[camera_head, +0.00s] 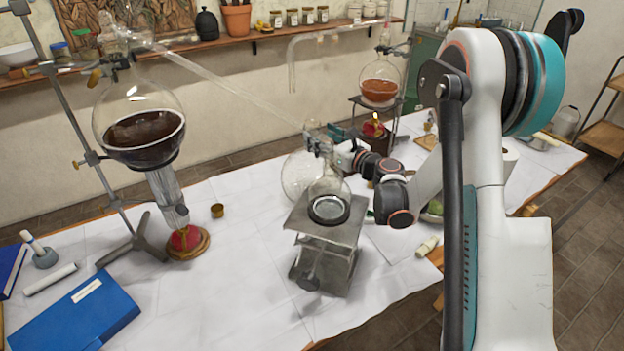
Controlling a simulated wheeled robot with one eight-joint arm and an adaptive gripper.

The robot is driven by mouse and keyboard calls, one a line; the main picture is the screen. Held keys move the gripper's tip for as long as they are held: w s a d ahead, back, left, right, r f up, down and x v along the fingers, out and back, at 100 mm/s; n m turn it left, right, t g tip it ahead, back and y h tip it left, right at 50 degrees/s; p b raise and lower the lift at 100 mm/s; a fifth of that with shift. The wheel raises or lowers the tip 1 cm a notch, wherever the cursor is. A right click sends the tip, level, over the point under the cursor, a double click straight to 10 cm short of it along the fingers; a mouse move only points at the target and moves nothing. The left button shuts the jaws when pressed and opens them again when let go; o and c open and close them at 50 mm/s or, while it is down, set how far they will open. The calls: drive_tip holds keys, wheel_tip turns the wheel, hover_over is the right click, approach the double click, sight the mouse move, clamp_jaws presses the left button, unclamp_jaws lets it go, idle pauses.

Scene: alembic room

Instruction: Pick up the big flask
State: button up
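A large round glass flask (140,115) with dark brown liquid hangs on a clamp stand at the left, above a burner. A clear, empty-looking round flask (298,176) is in the middle, behind a smaller clear flask (329,188) on a grey metal jack stand (330,232). Another round flask (380,83) with orange-brown liquid stands on a tripod at the back. My gripper (330,150) is at the neck of the middle glassware, to the right of the clear flasks. Its fingers are small and overlap the glass, so I cannot tell whether they touch it.
A long glass tube (225,80) slants from the left flask down to the middle. Blue books (77,312) and white tools lie at front left. A small brass cup (217,210) stands on the white-covered table (215,290). The front-middle is mostly clear.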

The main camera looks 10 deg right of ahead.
drive_tip(key=b+x, duration=0.1)
drive_tip(key=x, duration=0.3)
drive_tip(key=shift+w+f+b, duration=0.1)
drive_tip(key=shift+w+b, duration=0.2)
drive_tip(key=shift+b, duration=0.05)
drive_tip(key=shift+w+a, duration=0.1)
drive_tip(key=shift+w, duration=0.2)
clamp_jaws()
